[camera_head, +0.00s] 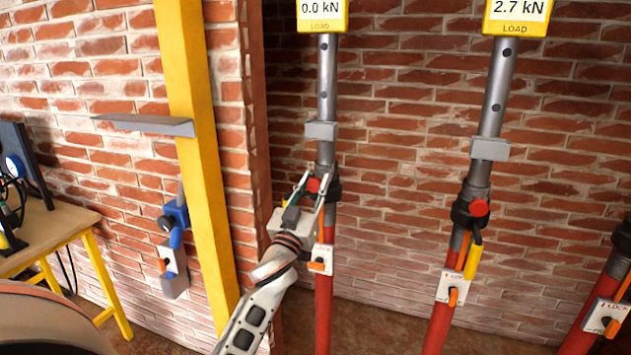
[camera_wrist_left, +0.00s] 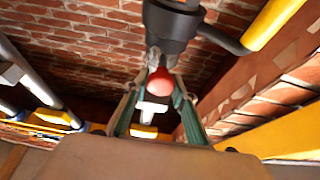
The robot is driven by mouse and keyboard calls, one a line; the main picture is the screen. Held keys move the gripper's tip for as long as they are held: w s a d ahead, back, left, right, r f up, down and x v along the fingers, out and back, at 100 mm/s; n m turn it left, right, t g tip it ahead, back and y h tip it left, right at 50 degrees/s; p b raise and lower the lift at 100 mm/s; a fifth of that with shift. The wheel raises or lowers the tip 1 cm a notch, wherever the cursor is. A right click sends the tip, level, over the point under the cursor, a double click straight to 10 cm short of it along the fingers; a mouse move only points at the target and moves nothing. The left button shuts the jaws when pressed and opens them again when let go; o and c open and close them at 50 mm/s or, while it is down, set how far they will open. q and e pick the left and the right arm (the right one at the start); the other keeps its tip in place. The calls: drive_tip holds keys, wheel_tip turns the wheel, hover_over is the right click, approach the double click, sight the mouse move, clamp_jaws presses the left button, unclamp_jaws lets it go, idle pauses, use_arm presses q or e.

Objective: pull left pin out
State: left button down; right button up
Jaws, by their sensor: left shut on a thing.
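The left prop has a grey upper tube (camera_head: 327,85) and a red lower tube (camera_head: 324,315). Its load display (camera_head: 322,9) reads 0.0 kN. A pin with a red knob (camera_head: 313,185) sits at the dark collar (camera_head: 331,190) of this prop. My left gripper (camera_head: 314,187) is at the collar, shut on the red knob. In the left wrist view, the red knob (camera_wrist_left: 162,83) is between the two fingertips, in front of the dark collar (camera_wrist_left: 172,28). The pin's shaft is mostly hidden, so I cannot tell how deep it sits. My right gripper is not in view.
A second prop (camera_head: 497,75) reading 2.7 kN stands to the right, with its own red knob (camera_head: 480,207) and a yellow handle (camera_head: 473,261). A third prop (camera_head: 606,313) is at the right edge. A yellow post (camera_head: 196,130) and a workbench (camera_head: 45,235) stand left.

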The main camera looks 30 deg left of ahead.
sight(314, 180)
use_arm(q)
drive_tip(key=s, duration=0.2)
drive_tip(key=s+d+p, duration=0.1)
drive_tip(key=s, duration=0.1)
drive_tip(key=shift+r+p, duration=0.15)
drive_tip(key=shift+p, duration=0.15)
drive_tip(key=shift+s+d+f, duration=0.1)
drive_tip(key=shift+s+f, duration=0.05)
drive_tip(key=shift+f, duration=0.15)
drive_tip(key=c, duration=1.6)
unclamp_jaws()
drive_tip(key=shift+s, duration=0.1)
drive_tip(key=shift+c, duration=0.2)
drive_tip(key=shift+r, duration=0.1)
drive_tip(key=v, duration=1.2)
